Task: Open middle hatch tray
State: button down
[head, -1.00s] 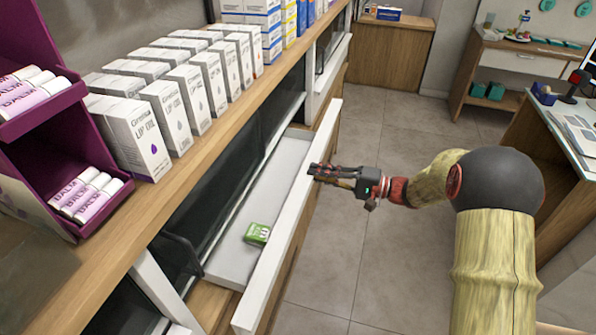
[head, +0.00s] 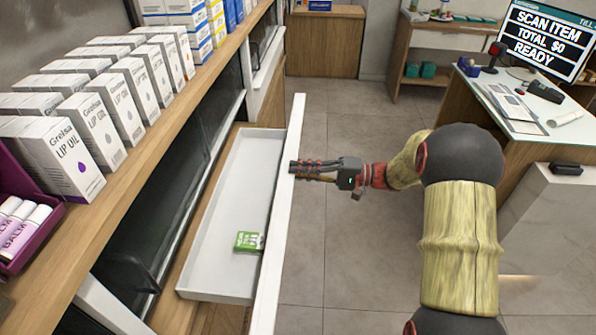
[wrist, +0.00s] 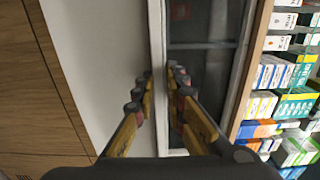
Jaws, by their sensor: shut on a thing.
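The middle hatch tray (head: 225,213) is a white drawer pulled out from under the wooden counter, with a tall white front panel (head: 283,230). A small green packet (head: 248,242) lies inside it near the front panel. My gripper (head: 294,170) is at the outer side of the front panel, at its far half. In the wrist view my fingers (wrist: 158,98) lie on both sides of a pale upright edge, shut on the front panel. The exact contact at the fingertips is partly hidden in the head view.
White lip oil boxes (head: 100,120) stand in rows on the counter, with a purple balm display (head: 40,235) at the near left. A checkout desk (head: 515,115) with a screen is at the right. Grey floor (head: 335,125) between is clear.

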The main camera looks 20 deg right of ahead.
jog(key=c, duration=1.8)
grip_release()
jog(key=shift+d, duration=0.1)
jog(key=v, duration=1.1)
jog(key=shift+s+d, duration=0.15)
jog(key=shift+d, duration=0.25)
